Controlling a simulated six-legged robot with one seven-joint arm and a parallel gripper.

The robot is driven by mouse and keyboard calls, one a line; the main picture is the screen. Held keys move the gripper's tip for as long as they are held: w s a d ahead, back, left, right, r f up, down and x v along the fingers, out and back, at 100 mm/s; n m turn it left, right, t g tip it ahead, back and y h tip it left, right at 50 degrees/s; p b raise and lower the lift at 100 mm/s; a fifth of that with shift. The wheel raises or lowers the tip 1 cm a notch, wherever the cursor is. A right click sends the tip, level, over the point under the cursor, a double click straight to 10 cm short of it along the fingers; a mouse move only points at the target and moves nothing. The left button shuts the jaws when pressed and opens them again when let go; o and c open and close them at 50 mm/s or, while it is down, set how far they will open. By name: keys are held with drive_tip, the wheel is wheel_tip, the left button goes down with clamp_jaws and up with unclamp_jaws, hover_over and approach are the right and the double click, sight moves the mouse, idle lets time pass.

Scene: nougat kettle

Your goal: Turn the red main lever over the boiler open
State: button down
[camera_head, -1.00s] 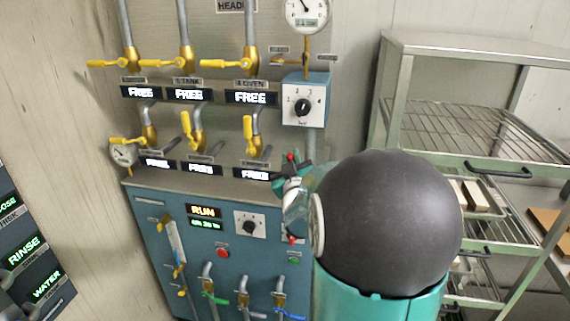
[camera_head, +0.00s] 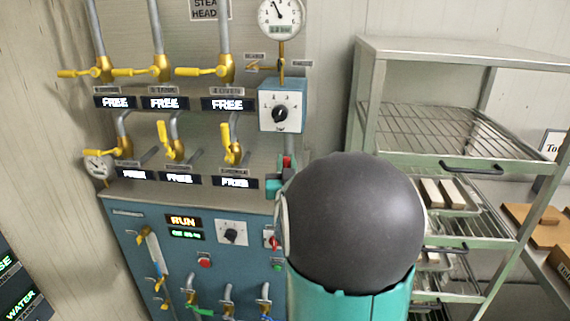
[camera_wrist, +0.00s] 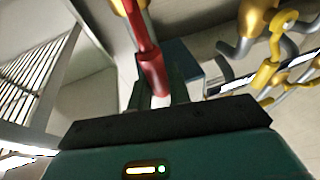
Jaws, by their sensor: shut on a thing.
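The red lever (camera_wrist: 148,55) runs down from the top of the wrist view to between the fingers of my gripper (camera_wrist: 157,92). The fingers are shut on its lower end. In the head view a small red part, seemingly the lever (camera_head: 288,162), shows beside a teal bit of my gripper (camera_head: 274,188). My dark round arm joint hides most of the lever and the grasp there. The lever's pivot and full angle cannot be told from that view.
Yellow-handled valves (camera_head: 213,71) stand in two rows left of the gripper, over FREE displays. A blue selector box (camera_head: 281,104) sits just above it. A blue control panel (camera_head: 185,238) lies below. A metal rack (camera_head: 440,165) stands close on the right.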

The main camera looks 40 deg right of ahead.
drive_tip(key=shift+d, duration=0.15)
drive_tip(key=c, duration=1.6)
unclamp_jaws()
drive_tip(key=shift+c, duration=0.2)
drive_tip(key=o, duration=0.3)
drive_tip(key=shift+w+d+f, duration=0.1)
drive_tip(key=shift+d, duration=0.1)
drive_tip(key=shift+a, duration=0.3)
drive_tip(key=shift+s, duration=0.2)
